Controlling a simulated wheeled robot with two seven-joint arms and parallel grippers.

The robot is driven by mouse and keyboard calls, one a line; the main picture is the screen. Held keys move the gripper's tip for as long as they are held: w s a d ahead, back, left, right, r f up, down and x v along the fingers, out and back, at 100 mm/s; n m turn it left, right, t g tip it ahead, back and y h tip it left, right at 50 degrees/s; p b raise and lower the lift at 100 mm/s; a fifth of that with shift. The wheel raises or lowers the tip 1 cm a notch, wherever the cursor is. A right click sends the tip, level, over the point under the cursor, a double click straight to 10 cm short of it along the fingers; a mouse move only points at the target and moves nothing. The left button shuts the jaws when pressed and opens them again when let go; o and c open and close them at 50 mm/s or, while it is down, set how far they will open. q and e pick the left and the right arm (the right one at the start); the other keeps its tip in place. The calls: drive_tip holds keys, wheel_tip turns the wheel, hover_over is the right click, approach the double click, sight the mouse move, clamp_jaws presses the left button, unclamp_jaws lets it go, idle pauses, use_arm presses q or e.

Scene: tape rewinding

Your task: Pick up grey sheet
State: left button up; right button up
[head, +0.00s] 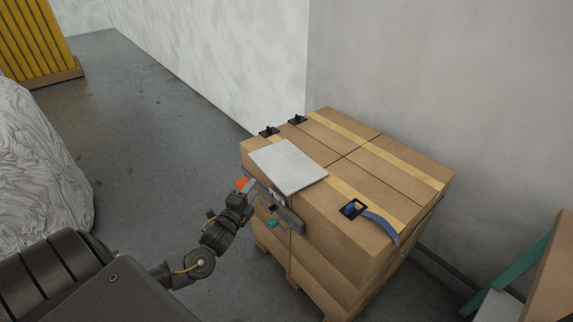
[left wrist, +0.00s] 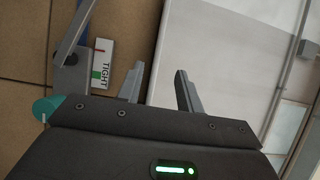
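The grey sheet (head: 289,166) is a thin, pale square lying flat on top of the stacked cardboard boxes, near their left corner. My left gripper (head: 262,197) is at the boxes' front-left side, close to the sheet's near edge. In the left wrist view its two fingers (left wrist: 160,90) are apart, with a gap between them. A large pale surface, seemingly the sheet (left wrist: 215,50), lies beyond the fingers, its edge near the gap. I cannot tell whether the fingers touch it. My right gripper is in neither view.
The boxes (head: 375,208) carry yellow tape strips, black clips (head: 297,119) and a blue strap with a black buckle (head: 352,209). A grey bar with teal and a "TIGHT" label (left wrist: 103,64) is beside the left gripper. A wall stands behind; open floor (head: 150,120) lies left.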

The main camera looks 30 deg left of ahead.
sight(264, 173)
use_arm(q)
drive_tip(key=shift+w+a+f, duration=0.1)
drive_tip(key=shift+w+a, duration=0.25)
drive_tip(key=shift+w, duration=1.2)
drive_tip(key=shift+w+a+r, duration=0.1)
drive_tip(key=shift+w+a, duration=0.25)
drive_tip(key=shift+w, duration=1.2)
drive_tip(key=shift+w+a+f, duration=0.1)
drive_tip(key=shift+w+a, duration=0.25)
drive_tip(key=shift+w, duration=1.2)
drive_tip(key=shift+c, duration=0.5)
clamp_jaws()
